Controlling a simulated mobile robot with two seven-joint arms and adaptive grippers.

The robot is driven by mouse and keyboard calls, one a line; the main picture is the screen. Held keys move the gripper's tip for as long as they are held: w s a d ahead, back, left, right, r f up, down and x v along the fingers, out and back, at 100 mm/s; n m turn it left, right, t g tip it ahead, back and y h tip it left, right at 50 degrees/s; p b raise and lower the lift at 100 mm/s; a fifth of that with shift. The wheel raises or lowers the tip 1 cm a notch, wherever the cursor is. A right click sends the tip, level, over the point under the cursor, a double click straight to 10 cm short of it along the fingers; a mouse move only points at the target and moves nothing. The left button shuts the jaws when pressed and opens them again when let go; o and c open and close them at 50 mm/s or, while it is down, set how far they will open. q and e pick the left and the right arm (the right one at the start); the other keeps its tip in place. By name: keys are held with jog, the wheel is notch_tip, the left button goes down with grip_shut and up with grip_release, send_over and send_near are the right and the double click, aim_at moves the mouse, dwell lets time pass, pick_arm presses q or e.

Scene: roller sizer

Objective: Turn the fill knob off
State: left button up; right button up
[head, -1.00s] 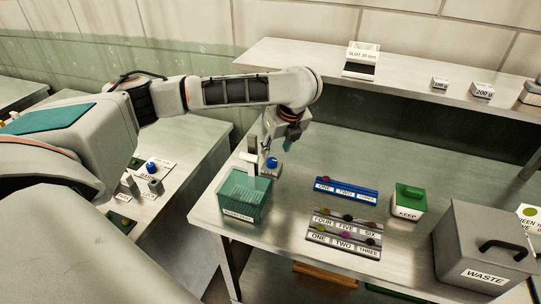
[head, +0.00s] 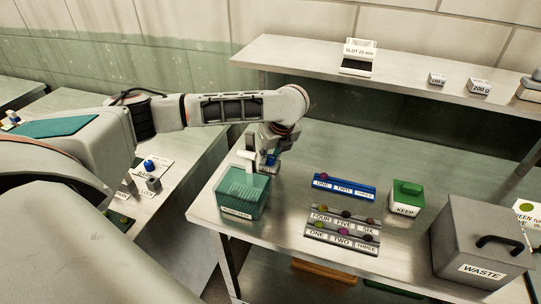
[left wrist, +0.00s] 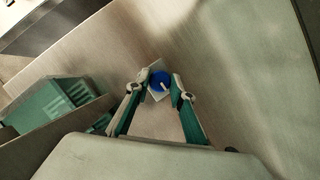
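The fill knob is a round blue knob with a white pointer mark, on a small pale plate beside the teal bin. In the left wrist view the knob (left wrist: 159,80) lies between the fingertips of my left gripper (left wrist: 160,82). The fingers are spread on either side of it; I see no clear grip on it. In the head view my left gripper (head: 270,156) points down over the knob and mostly hides it. My right gripper is not in view.
The teal bin (head: 242,192) stands close to the left gripper, at the table's left edge. A shelf (head: 300,55) runs behind.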

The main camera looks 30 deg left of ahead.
pick_arm(q)
jog(key=shift+n, duration=0.3)
jog(key=n, duration=0.1)
jog(key=n+g, duration=0.1)
jog(key=n, duration=0.1)
jog(key=shift+w+d+n+g+y, duration=0.1)
jog(key=shift+w+n+g+y, duration=0.05)
jog(key=shift+n+g+y, duration=0.2)
jog(key=shift+w+n+g, duration=0.1)
jog(key=shift+n+g, duration=0.75)
jog(key=shift+n, duration=1.4)
jog(key=o, duration=1.1)
jog(key=v, duration=1.2)
jog(key=shift+o, duration=0.2)
